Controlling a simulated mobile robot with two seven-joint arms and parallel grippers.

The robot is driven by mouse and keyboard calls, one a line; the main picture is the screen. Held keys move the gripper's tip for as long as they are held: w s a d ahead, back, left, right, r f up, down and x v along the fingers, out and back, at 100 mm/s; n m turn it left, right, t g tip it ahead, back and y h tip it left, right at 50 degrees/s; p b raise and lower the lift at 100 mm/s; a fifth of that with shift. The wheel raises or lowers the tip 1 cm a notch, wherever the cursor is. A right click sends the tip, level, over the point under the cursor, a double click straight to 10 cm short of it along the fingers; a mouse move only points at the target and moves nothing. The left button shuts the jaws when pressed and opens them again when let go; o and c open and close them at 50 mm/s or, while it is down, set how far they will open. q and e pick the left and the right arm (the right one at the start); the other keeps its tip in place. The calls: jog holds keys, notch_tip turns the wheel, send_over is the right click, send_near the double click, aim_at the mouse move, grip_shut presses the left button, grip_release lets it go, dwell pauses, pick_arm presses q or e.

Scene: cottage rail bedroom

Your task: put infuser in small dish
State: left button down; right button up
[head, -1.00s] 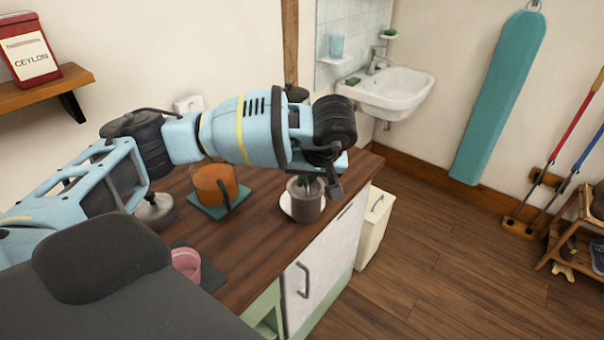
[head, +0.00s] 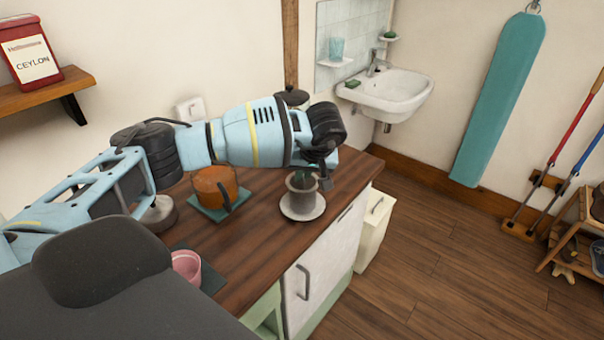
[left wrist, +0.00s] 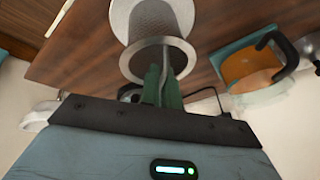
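The infuser (head: 302,201), a grey mesh cup with a wide rim, is upright over the white small dish (head: 303,215) near the counter's front edge. In the left wrist view, the infuser (left wrist: 142,61) shows with its open rim facing me and the pale small dish (left wrist: 121,15) behind it. My left gripper (head: 303,179) points down at the infuser's top. Its green fingers (left wrist: 166,72) are close together with the infuser's wall between them. I cannot tell whether the infuser's base touches the dish. My right gripper is not in view.
An orange teapot (head: 213,184) stands on a teal mat (head: 208,212) to the left. A metal pot (head: 160,217) and a pink cup (head: 187,265) are further left. The counter (head: 262,240) is bare in front of the dish. A cream bin (head: 373,232) stands beside the cabinet.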

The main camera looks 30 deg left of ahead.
pick_arm(q)
jog(key=shift+f, duration=0.15)
jog(key=c, duration=2)
grip_release()
jog(key=shift+c, duration=0.2)
jog(key=o, duration=0.4)
jog(key=v, duration=1.2)
